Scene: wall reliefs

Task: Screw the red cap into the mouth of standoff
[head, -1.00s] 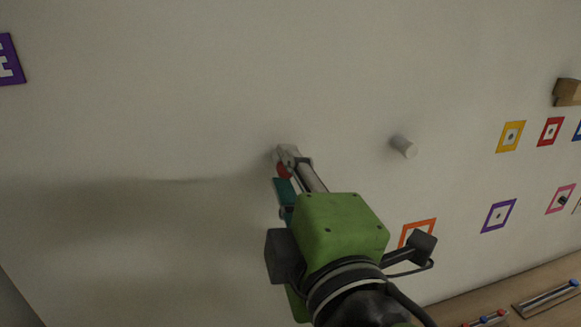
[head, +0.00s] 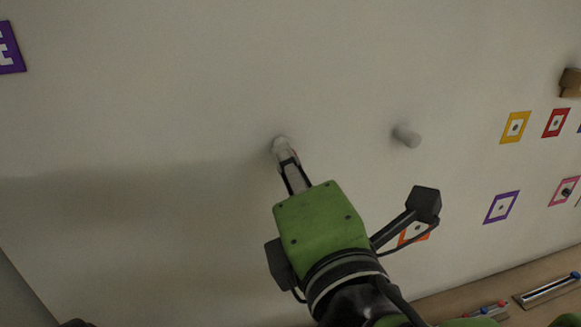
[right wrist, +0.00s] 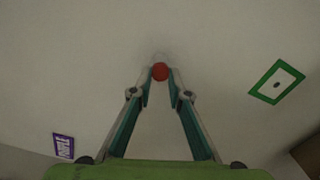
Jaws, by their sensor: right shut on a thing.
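My right gripper (head: 285,157) is at the wall, its fingertips at a pale round standoff (head: 280,143) that sticks out there. In the right wrist view, the right gripper (right wrist: 160,74) is shut on the red cap (right wrist: 160,71), which sits between the fingertips. The cap is mostly hidden by the fingers in the head view. In the right wrist view the standoff lies behind the cap, so I cannot tell how deep the cap sits in its mouth. My left gripper is not in view.
Another pale standoff (head: 407,136) sticks out of the wall to the right. Coloured square frames, such as the purple one (head: 501,207), are on the wall at right. A wooden ledge (head: 450,303) with a tray (head: 548,289) runs along the lower right.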

